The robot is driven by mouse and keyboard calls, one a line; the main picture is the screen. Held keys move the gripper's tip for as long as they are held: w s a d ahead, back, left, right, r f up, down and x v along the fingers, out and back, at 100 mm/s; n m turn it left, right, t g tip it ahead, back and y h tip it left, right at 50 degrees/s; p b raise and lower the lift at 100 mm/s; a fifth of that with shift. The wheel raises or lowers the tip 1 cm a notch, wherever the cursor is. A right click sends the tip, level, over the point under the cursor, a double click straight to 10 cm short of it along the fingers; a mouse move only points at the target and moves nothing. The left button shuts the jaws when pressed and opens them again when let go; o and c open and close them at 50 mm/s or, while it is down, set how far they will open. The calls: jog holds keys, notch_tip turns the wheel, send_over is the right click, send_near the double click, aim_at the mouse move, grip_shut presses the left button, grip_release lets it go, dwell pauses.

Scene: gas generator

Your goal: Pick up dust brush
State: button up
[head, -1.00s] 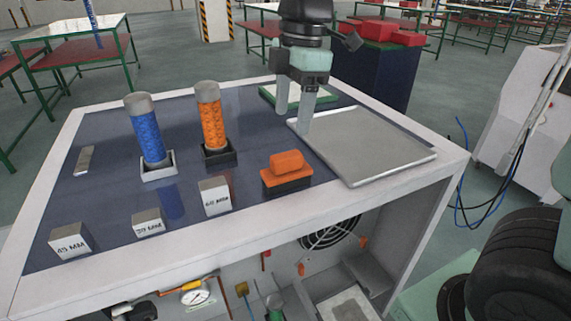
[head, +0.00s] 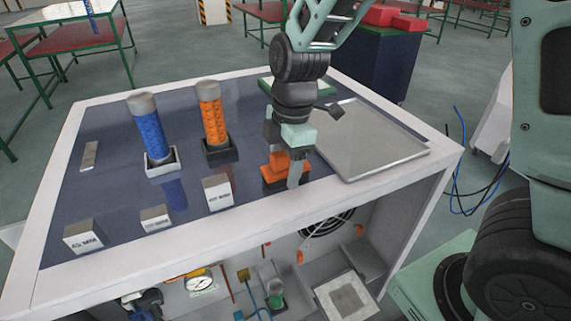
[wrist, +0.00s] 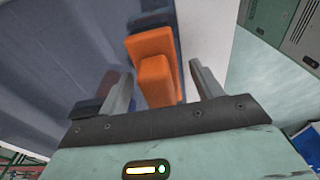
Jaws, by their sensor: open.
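The dust brush (head: 277,163) has an orange handle on a dark base and rests on the blue table top near its front edge. In the head view my gripper hides part of it. My gripper (head: 281,178) is open, low over the brush, with its fingers pointing down. In the wrist view the orange handle (wrist: 153,67) stands between the two spread fingers of my gripper (wrist: 156,75), with a gap visible on each side.
A grey metal tray (head: 370,140) lies right of the brush. A block (head: 218,192) marked in mm stands close on the left. Blue (head: 151,135) and orange (head: 212,115) cylinders stand in holders further back. The table's white front rim (head: 200,238) runs just before the brush.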

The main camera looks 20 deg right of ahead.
jog(key=c, duration=1.1)
notch_tip(320, 180, up, 10)
jog(key=shift+r+b, duration=0.1)
jog(key=shift+b, duration=1.15)
jog(key=o, duration=0.5)
jog(key=c, duration=0.4)
